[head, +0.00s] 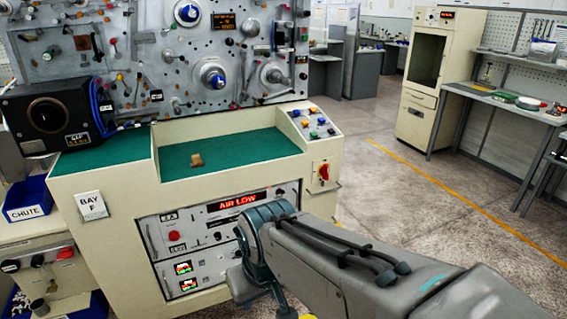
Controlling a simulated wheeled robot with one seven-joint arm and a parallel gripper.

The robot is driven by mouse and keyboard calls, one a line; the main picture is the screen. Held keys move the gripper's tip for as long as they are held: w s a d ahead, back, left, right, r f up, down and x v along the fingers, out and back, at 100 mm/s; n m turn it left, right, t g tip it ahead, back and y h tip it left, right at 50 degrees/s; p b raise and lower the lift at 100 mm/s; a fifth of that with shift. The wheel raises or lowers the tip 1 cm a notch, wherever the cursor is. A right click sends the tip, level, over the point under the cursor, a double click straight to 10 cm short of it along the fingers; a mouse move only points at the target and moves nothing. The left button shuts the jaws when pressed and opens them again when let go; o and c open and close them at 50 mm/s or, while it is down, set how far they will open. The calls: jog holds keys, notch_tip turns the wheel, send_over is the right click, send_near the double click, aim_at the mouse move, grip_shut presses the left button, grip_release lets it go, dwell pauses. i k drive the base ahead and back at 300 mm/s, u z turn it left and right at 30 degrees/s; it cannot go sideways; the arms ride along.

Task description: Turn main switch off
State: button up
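The arm bends downward at the bottom of the picture, and my gripper's fingers do not show.
A red display reading AIR LOW (238,201) is on the front panel (222,235). A sloped button box (315,124) sits above the switch. Blue bins (27,200) stand at left. Open floor (400,205) lies to the right, before a workbench (500,97).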

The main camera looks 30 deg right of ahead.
aim_at(324, 171)
jog(key=z, duration=0.5)
jog(key=i, duration=0.9)
jog(key=z, duration=0.8)
